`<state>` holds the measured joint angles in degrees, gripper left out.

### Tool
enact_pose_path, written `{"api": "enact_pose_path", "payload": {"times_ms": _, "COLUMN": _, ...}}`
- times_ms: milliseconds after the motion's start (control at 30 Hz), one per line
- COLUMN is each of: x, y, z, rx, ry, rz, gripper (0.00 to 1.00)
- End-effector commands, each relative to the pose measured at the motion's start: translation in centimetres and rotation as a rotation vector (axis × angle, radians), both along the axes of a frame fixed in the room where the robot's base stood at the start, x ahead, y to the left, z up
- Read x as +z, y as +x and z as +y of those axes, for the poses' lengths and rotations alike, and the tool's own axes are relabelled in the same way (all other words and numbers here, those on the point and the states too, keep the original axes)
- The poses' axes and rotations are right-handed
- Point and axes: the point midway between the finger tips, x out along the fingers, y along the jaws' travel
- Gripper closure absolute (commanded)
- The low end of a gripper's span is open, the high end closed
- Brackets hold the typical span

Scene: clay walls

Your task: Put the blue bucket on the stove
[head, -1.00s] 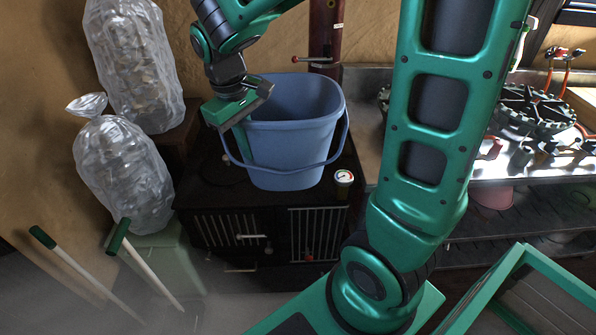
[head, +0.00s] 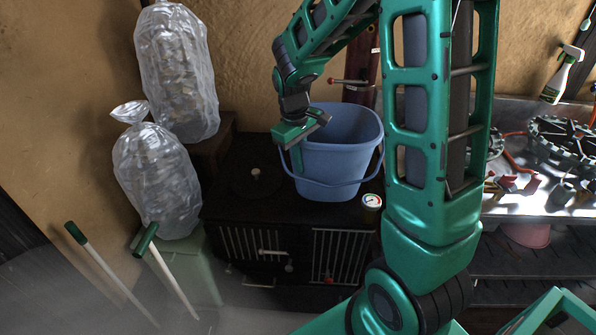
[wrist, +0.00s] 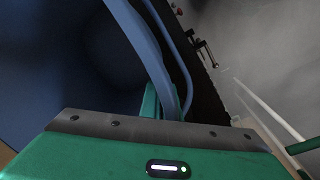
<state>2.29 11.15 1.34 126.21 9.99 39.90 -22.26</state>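The blue bucket (head: 345,155) is upright over the right part of the black stove (head: 262,208), which has barred doors and a gauge. I cannot tell whether its base touches the top or hangs just above it. My gripper (head: 297,150) is at the bucket's left rim, with one finger showing outside the wall. The other finger is hidden. In the wrist view the bucket's rim (wrist: 146,45) runs down to my gripper, with its handle beside it. The gripper looks shut on the rim.
A gauge (head: 372,201) sits at the stove's front right corner. A dark red pipe (head: 362,65) rises behind the bucket. Clear bags (head: 155,175) stand at left. The stove's left top is mostly clear.

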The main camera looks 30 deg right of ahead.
Motion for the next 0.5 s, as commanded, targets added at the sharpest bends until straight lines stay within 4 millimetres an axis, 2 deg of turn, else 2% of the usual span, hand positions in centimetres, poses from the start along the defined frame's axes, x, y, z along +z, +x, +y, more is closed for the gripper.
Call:
{"api": "enact_pose_path", "payload": {"times_ms": 100, "x": -1.8, "y": -0.1, "z": 0.0, "rx": -0.001, "ry": 0.0, "rz": 0.004, "gripper": 1.0}}
{"api": "enact_pose_path", "payload": {"times_ms": 200, "x": -2.8, "y": 0.0, "z": 0.0, "rx": -0.001, "ry": 0.0, "rz": 0.002, "gripper": 1.0}}
{"api": "enact_pose_path", "payload": {"times_ms": 500, "x": -3.1, "y": 0.0, "z": 0.0, "rx": -0.001, "ry": 0.0, "rz": 0.0, "gripper": 1.0}}
